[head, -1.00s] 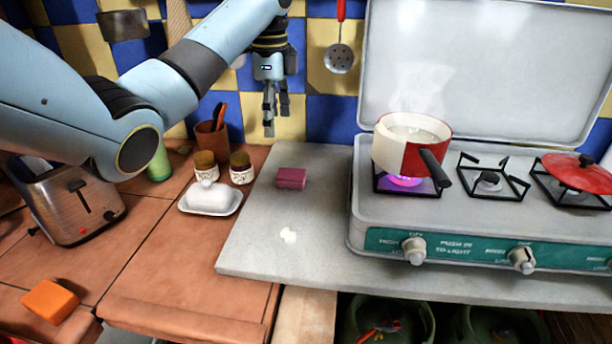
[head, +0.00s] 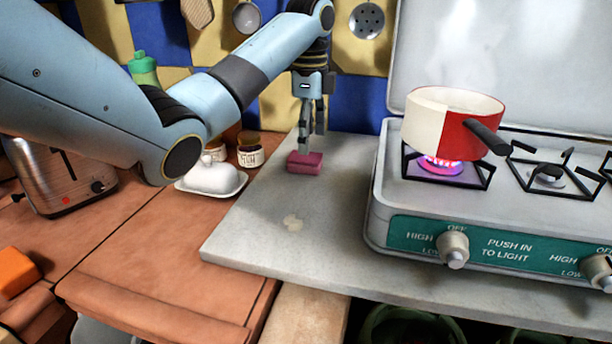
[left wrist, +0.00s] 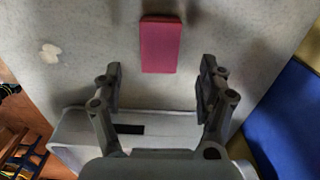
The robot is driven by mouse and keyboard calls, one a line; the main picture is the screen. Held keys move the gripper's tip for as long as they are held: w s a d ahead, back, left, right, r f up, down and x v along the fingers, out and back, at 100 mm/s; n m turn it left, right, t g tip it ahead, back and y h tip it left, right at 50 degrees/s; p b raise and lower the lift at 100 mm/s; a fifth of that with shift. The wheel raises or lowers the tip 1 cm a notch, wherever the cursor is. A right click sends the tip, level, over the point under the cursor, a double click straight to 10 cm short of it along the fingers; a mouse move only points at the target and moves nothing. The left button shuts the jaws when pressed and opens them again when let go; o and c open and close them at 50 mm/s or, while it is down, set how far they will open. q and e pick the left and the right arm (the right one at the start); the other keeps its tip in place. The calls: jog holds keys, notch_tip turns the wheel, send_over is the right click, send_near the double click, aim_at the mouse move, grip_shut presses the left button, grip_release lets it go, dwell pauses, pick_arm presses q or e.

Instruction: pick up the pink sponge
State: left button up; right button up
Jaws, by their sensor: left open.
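The pink sponge (head: 305,163) lies flat on the grey-white slab (head: 262,237), left of the stove. My left gripper (head: 312,142) hangs pointing down right at the sponge in the head view, its fingers overlapping the sponge's upper edge. In the left wrist view the sponge (left wrist: 161,44) lies ahead of the open fingers (left wrist: 160,88), roughly centred between them and not between the pads. The fingers are apart and empty. My right gripper is not in view.
A lit gas stove (head: 480,215) with a steaming red and white pot (head: 453,118) stands right of the sponge. A white butter dish (head: 211,180) and a jar (head: 250,150) stand to the left. The slab's front is clear except for a pale spot.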

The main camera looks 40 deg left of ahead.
aim_at(305, 156)
pick_arm(q)
jog(key=f, duration=0.4)
jog(key=shift+s+a+f, duration=0.25)
jog(key=shift+s+a, duration=0.05)
jog(key=shift+a, duration=0.05)
jog(key=shift+f, duration=0.55)
jog(key=shift+c, duration=0.9)
jog(key=c, duration=0.9)
jog(key=shift+o, duration=0.2)
jog(key=shift+r, duration=0.1)
